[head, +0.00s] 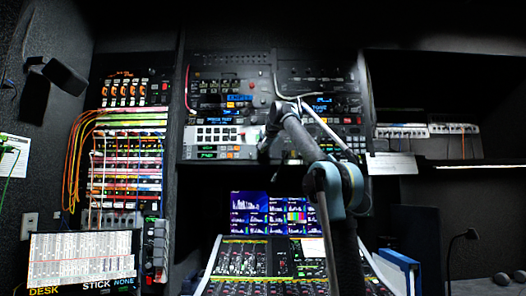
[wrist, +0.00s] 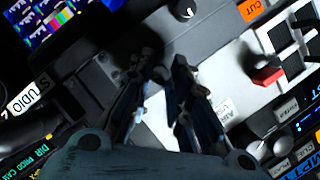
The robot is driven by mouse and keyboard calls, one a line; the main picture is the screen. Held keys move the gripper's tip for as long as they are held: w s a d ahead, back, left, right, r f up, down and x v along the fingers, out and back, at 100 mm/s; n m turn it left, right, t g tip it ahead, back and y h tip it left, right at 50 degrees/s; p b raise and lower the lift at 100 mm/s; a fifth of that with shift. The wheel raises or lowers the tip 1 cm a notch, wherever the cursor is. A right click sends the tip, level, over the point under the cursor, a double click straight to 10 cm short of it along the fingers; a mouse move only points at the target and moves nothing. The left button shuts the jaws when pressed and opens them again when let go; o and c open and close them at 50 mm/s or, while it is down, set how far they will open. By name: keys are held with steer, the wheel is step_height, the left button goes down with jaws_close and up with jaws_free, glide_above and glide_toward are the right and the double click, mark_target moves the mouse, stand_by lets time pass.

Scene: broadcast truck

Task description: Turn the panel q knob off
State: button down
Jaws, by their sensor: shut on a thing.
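In the wrist view, my gripper (wrist: 163,76) reaches down to a grey panel (wrist: 112,72) with its two fingers close together. The fingers are shut on a small dark knob (wrist: 160,73), mostly hidden between the fingertips. Which way this knob points cannot be seen, and no label on it can be read. In the head view my arm crosses in front of the middle rack (head: 215,115), and my fingertips and the held knob cannot be made out there.
Another knob (wrist: 184,9) stands above the fingers, and a silver knob (wrist: 262,142) sits at lower right. A red button (wrist: 267,76) is to the right. In the head view, a mixing console (head: 245,262) and lit screens (head: 262,213) lie below the rack.

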steer(key=shift+a+f+n+t+h, duration=0.1)
steer(key=shift+a+n+t+h, duration=0.15)
steer(key=shift+n+h, duration=2.15)
steer(key=shift+a+f+n+t+h, duration=0.1)
steer(key=shift+n+t+h, duration=0.55)
steer(key=shift+n, duration=3.15)
steer(key=shift+a+f+n+h, duration=0.1)
steer(key=shift+a+n+h, duration=0.1)
steer(key=shift+n+h, duration=2.35)
steer(key=shift+f+n+t+y, duration=0.1)
steer(key=shift+n+t+y, duration=0.3)
steer(key=shift+n, duration=1.15)
steer(key=c, duration=1.5)
jaws_free()
steer(key=shift+w, duration=0.1)
steer(key=v, duration=1.2)
